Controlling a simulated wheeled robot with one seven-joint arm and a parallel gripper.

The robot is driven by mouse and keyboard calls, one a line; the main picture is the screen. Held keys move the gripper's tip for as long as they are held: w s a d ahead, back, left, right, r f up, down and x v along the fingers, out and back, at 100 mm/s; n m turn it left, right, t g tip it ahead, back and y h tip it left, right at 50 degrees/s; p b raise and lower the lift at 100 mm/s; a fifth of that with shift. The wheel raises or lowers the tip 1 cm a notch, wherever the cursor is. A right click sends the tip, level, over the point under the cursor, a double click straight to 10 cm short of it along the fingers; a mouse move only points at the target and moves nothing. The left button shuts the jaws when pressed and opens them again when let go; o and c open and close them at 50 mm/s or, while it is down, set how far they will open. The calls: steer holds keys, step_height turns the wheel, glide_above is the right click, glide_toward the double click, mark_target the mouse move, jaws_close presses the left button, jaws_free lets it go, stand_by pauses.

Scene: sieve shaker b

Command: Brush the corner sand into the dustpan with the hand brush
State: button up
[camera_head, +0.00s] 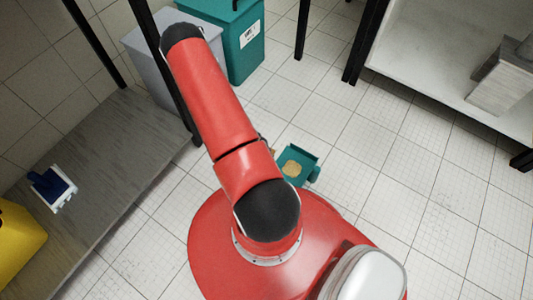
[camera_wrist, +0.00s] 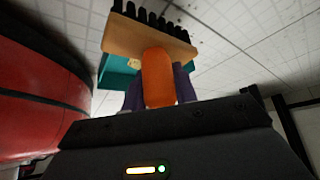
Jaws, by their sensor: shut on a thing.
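In the wrist view my gripper (camera_wrist: 160,85) is shut on the orange handle (camera_wrist: 158,75) of the hand brush. The brush has a tan wooden block (camera_wrist: 145,38) and dark bristles (camera_wrist: 150,15) that point away from the wrist. In the head view a teal dustpan (camera_head: 309,159) lies on the tiled floor beside my red base. A patch of tan sand (camera_head: 293,168) shows in it. The dustpan (camera_wrist: 113,77) is also partly visible behind the brush in the wrist view. My arm hides the gripper and brush in the head view.
A grey bench (camera_head: 115,160) at the left holds a blue-and-white object (camera_head: 52,188) and a yellow container (camera_head: 18,245). A teal bin (camera_head: 236,45) and a grey bin (camera_head: 150,65) stand at the back. A white shelf (camera_head: 440,60) is at upper right. The right floor is clear.

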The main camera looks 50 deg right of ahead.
steer(key=shift+r, duration=0.25)
steer(key=shift+w+r+p, duration=0.15)
steer(key=shift+w+p, duration=0.2)
steer(key=shift+p, duration=0.1)
steer(key=w, duration=0.3)
steer(key=w+p, duration=0.1)
steer(key=w, duration=0.3)
steer(key=w+a+f, duration=0.1)
steer(key=w, duration=0.2)
steer(key=shift+w, duration=0.8)
steer(key=shift+f+b, duration=0.75)
steer(key=shift+f, duration=0.35)
steer(key=shift+s+d+p, duration=0.2)
steer(key=shift+s+p, duration=0.1)
steer(key=shift+s, duration=2.8)
